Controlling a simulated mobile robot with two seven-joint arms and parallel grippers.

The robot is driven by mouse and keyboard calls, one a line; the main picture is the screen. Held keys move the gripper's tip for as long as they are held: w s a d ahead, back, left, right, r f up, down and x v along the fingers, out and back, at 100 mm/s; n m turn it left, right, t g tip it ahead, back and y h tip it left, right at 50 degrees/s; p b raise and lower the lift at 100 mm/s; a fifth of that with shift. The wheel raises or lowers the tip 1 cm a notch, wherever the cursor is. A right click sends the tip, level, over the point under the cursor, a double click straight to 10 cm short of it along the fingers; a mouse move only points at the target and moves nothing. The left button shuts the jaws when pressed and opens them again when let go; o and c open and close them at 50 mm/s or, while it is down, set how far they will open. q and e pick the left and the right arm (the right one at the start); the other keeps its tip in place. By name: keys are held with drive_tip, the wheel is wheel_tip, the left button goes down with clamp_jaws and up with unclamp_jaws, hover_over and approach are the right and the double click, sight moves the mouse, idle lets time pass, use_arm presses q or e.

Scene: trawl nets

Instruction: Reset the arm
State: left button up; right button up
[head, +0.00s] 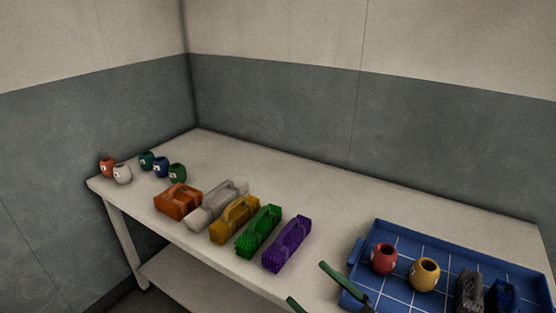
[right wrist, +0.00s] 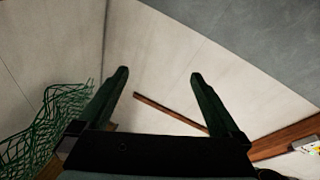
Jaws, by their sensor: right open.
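My right gripper (head: 307,282) shows at the bottom of the head view, by the front-left corner of the blue tray. Its two dark green fingers are apart. In the right wrist view the right gripper (right wrist: 159,74) is open, with nothing between its fingers. My left gripper is not in view.
The table (head: 330,215) holds several net blocks, including a purple one (head: 287,244) and a green one (head: 258,232). Several small pots stand at its far left. The blue tray (head: 385,235) holds a red pot (head: 384,259), a yellow pot (head: 424,274) and dark blocks. Green netting (right wrist: 50,120) shows at the wrist view's left.

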drive_tip(key=s+d+f+m+t+h, duration=0.2)
drive_tip(key=d+f+m+h, duration=0.4)
drive_tip(key=f+m+h, duration=0.3)
drive_tip(key=s+d+f+m+g+h, duration=0.1)
drive_tip(key=s+d+f+g+h, duration=0.1)
drive_tip(key=s+f, duration=0.4)
drive_tip(key=s+d+f+g+h+p, duration=0.1)
drive_tip(key=s+f+g+h, duration=0.1)
drive_tip(key=s+f+g, duration=0.2)
wheel_tip(320, 180, down, 4)
drive_tip(key=shift+s+d+f+m+g+p, duration=0.15)
drive_tip(key=shift+s+d+m+g+p, duration=0.2)
drive_tip(key=shift+s, duration=0.75)
